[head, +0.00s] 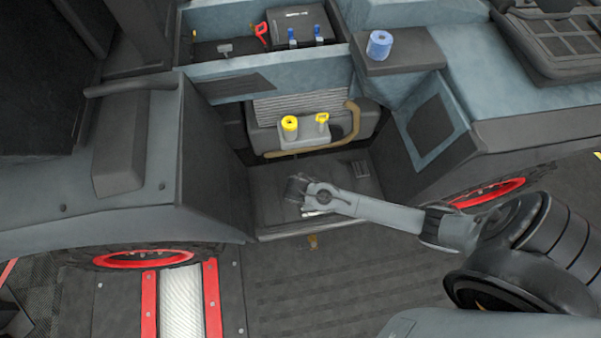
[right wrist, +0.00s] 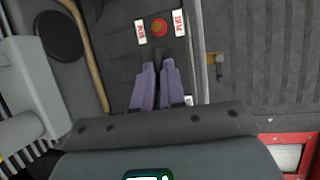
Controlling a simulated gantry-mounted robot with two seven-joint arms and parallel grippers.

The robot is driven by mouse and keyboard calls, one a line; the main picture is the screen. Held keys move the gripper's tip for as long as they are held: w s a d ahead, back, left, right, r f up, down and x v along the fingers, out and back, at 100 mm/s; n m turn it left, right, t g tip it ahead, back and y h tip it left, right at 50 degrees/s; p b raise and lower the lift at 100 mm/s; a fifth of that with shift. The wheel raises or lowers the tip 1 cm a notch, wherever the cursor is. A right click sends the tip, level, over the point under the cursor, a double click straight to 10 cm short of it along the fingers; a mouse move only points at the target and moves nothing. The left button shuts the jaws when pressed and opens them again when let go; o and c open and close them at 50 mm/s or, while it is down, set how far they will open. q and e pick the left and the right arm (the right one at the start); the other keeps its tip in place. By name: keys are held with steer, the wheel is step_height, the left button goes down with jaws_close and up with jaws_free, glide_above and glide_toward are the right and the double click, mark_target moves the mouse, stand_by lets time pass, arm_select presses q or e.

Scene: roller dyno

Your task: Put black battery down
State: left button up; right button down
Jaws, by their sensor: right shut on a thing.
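My right gripper (head: 297,188) reaches down into the open lower bay of the vehicle. In the right wrist view its two purple-grey fingers (right wrist: 158,75) are closed together on a narrow black part, which I take for the black battery (right wrist: 160,54). The battery's outline merges with the dark bay floor (head: 268,213), so I cannot tell whether it touches the floor. Beyond the fingertips, a red cap (right wrist: 159,27) shows between white labels reading PLUS (right wrist: 178,23) and apparently MINUS (right wrist: 140,32). My left gripper is not in view.
A black box (head: 300,20) with blue posts sits in the upper tray. A blue roll (head: 379,44) stands on the right ledge. Yellow-capped necks (head: 290,124) and a tan hose (head: 355,125) lie behind the bay. Side walls flank the bay; a vent (head: 361,169) shows inside it.

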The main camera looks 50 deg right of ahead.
steer(key=w+a+f+b, duration=0.2)
steer(key=w+f+b, duration=0.5)
steer(key=w+f, duration=0.2)
steer(key=shift+w+a+f, duration=0.15)
steer(key=shift+a+f, duration=0.1)
steer(key=shift+a, duration=0.1)
steer(key=shift+f, duration=0.1)
steer(key=c, duration=1.2)
jaws_free()
steer(key=shift+f, duration=0.1)
